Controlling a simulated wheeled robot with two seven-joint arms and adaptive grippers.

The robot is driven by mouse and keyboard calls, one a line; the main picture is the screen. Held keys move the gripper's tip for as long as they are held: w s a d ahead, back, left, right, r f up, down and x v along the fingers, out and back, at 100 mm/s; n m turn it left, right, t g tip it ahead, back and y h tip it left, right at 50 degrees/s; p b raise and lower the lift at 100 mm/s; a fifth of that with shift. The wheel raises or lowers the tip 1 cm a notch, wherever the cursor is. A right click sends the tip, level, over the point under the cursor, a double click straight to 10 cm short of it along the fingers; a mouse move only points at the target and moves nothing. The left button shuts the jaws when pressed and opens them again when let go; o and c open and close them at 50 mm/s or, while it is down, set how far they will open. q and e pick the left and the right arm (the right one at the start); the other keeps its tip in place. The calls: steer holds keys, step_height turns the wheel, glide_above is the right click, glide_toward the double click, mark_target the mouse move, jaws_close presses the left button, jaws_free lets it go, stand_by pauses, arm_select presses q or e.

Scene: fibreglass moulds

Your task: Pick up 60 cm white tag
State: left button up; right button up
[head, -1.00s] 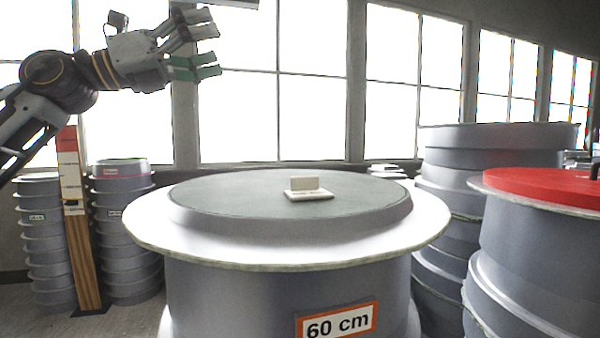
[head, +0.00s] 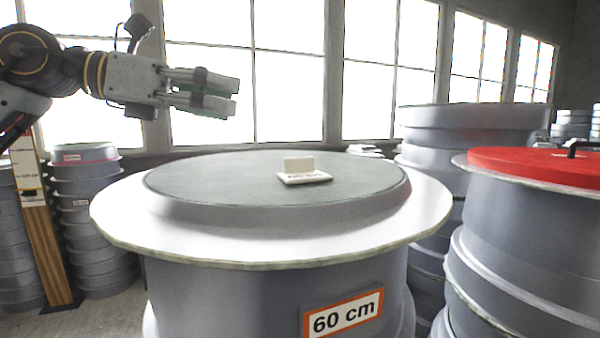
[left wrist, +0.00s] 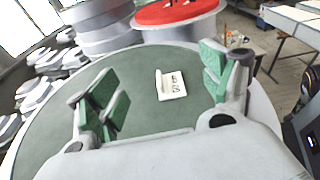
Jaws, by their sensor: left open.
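The white tag (head: 303,172) is a small L-shaped piece with a flat base and an upright back plate. It sits on the green-grey top (head: 220,180) of the large grey mould labelled 60 cm (head: 344,313). In the left wrist view the tag (left wrist: 171,86) lies between the finger pads but beyond them, with dark marks on its base. My left gripper (head: 232,96) is open and empty, above and to the left of the tag, with green pads on its fingers. In the left wrist view the open left gripper (left wrist: 163,95) spans the mould top. My right gripper is not in view.
A red-topped mould (head: 540,165) with a dark handle stands at the right. Stacked grey moulds (head: 475,125) rise behind it, and more stacks (head: 88,200) stand at the left beside a wooden post (head: 45,225). The mould top around the tag is clear.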

arm_select(q)
steer(key=shift+s+a+f+g+y, duration=0.1)
steer(key=shift+a+f+g+y, duration=0.2)
steer(key=shift+f, duration=0.4)
steer(key=shift+a+f+g+y, duration=0.1)
steer(key=shift+f+y, duration=0.35)
steer(key=shift+f, duration=0.2)
steer(key=shift+s+a+f+g+y, duration=0.1)
steer(key=shift+a+f+y, duration=0.2)
steer(key=shift+f, duration=0.4)
steer(key=shift+d, duration=0.1)
steer(key=shift+d+m, duration=0.1)
steer(key=shift+m, duration=0.2)
steer(key=shift+w+d+f, duration=0.1)
steer(key=shift+d, duration=0.05)
steer(key=p, duration=0.2)
glide_above(267, 181)
steer(key=a, duration=0.1)
steer(key=shift+s+f, duration=0.2)
steer(key=shift+f, duration=0.45)
steer(key=shift+s+f, duration=0.2)
steer(key=shift+f, duration=0.4)
steer(key=shift+w+d+f, duration=0.25)
steer(key=shift+d, duration=0.3)
